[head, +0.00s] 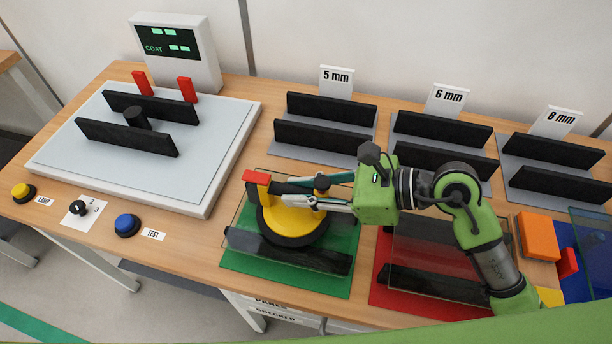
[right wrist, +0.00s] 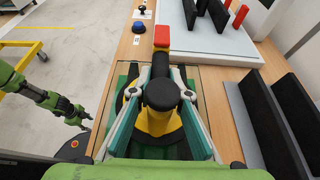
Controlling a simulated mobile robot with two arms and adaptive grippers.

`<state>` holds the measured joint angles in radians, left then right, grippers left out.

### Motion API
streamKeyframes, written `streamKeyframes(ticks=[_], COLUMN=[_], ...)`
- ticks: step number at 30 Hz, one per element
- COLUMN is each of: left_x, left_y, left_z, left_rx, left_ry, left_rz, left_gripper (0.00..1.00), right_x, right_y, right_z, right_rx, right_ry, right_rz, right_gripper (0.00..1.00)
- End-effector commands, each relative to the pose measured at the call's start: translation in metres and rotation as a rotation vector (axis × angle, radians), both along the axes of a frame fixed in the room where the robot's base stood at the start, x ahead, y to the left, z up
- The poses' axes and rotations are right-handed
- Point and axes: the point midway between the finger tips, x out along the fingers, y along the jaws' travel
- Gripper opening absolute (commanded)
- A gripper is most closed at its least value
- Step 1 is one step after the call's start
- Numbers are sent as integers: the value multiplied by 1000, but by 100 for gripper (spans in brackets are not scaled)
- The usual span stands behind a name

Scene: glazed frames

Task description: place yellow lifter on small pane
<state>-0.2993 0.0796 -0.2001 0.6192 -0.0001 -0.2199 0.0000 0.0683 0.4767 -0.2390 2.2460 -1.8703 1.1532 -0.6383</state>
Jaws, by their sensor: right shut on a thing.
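The yellow lifter (head: 292,226) is a yellow disc on a black round pad, with a black handle and a red end piece. It also shows in the right wrist view (right wrist: 158,123). My right gripper (head: 303,192) is shut on the lifter's black handle, with one finger on each side. The lifter is over a clear pane (head: 240,215) on black bars above the green mat (head: 235,255). I cannot tell whether the pad touches the pane. My left gripper (right wrist: 82,118) shows small in the right wrist view, away from the table; its jaw state is unclear.
A red mat (head: 385,297) with black bars and another clear pane lies right of the green mat. Empty racks marked 5 mm, 6 mm and 8 mm (head: 560,121) stand behind. The coat tester (head: 175,50) and its plate are at left, with buttons in front.

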Motion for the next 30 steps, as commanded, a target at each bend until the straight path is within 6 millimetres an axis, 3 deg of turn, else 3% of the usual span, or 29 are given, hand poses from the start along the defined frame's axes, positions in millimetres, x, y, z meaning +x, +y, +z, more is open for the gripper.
streamKeyframes(ticks=[4,16,17,18,30], left_x=[0,0,0,0,0], left_y=[0,0,0,0,0], left_z=[6,1,2,3,3], left_rx=[0,0,0,0,0], left_ry=[0,1,0,1,0], left_rz=[0,1,1,1,0], left_gripper=[40,40,40,40,40], right_x=[1,1,0,0,0], right_y=[1,0,0,0,0], right_z=[-5,-11,-13,-13,-13], right_rx=[8,6,0,1,1], right_ry=[-4,-8,-2,-2,-2], right_rz=[-1,-1,0,-1,-1], right_gripper=[0,0,22,33,34])
